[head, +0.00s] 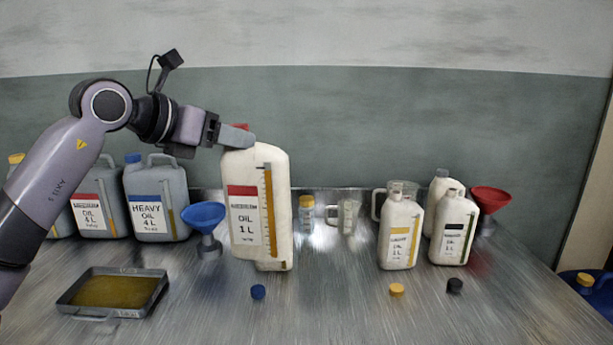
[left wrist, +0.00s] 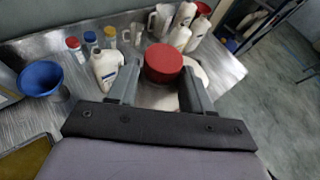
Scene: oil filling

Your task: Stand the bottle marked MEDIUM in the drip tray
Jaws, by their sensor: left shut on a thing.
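A white bottle (head: 258,215) with a red label, OIL 1 L, is in the middle of the head view, upright with a slight tilt. The word in its red band is too small to read. My left gripper (head: 240,138) is shut on its top around the red cap, which shows large in the left wrist view (left wrist: 163,62) between the fingers. The bottle seems to hang just above the table. The drip tray (head: 78,307), grey with amber liquid inside, lies at the front left, left of the bottle. My right gripper is out of view.
A blue funnel (head: 204,217) stands between bottle and jugs. HEAVY jug (head: 153,195) and others stand behind the tray. Another white bottle (left wrist: 106,68) stands close behind the held one. Yellow-label (head: 400,235) and black-label (head: 453,232) bottles stand right. Loose caps, including a blue one (head: 258,291), lie in front.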

